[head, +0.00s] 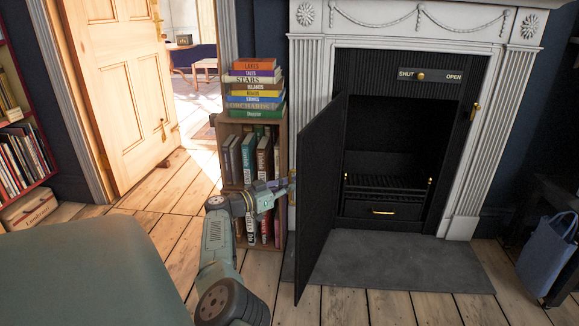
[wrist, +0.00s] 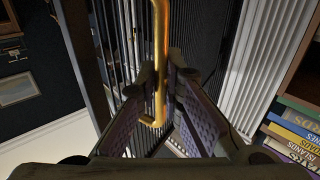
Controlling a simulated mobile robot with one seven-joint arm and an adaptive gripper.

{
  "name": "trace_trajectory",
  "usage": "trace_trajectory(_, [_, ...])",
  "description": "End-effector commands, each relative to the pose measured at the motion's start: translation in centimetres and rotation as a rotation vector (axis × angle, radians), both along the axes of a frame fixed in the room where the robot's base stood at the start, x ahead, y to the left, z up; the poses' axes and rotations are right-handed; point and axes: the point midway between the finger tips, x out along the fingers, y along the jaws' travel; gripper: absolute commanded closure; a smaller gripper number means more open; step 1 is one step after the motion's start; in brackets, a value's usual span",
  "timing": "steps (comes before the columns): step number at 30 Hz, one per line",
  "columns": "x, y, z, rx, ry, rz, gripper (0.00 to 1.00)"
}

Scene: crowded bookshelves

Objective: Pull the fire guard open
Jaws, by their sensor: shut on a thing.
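The black fire guard (head: 322,200) is a tall hinged panel on the fireplace's left side. In the head view it stands swung out over the hearth, so the firebox (head: 390,140) is exposed. In the wrist view its brass handle (wrist: 160,45) runs upright between my fingers, against dark vertical bars. My gripper (wrist: 167,85) is shut on this handle.
A low bookcase (head: 231,200) with a stack of books (head: 255,88) on top stands close beside my wrist. A slate hearth (head: 400,262) lies below the guard. An open wooden door (head: 120,90) is at the left. A blue bag (head: 547,255) is at the right.

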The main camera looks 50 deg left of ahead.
Motion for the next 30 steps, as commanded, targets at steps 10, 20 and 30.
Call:
trace_trajectory(10, [0.51, -0.21, 0.38, 0.001, -0.004, -0.006, 1.00])
trace_trajectory(20, [0.28, -0.12, 0.19, 0.001, -0.002, -0.004, 0.73])
trace_trajectory(30, [0.08, -0.04, 0.07, 0.001, -0.001, -0.003, 0.71])
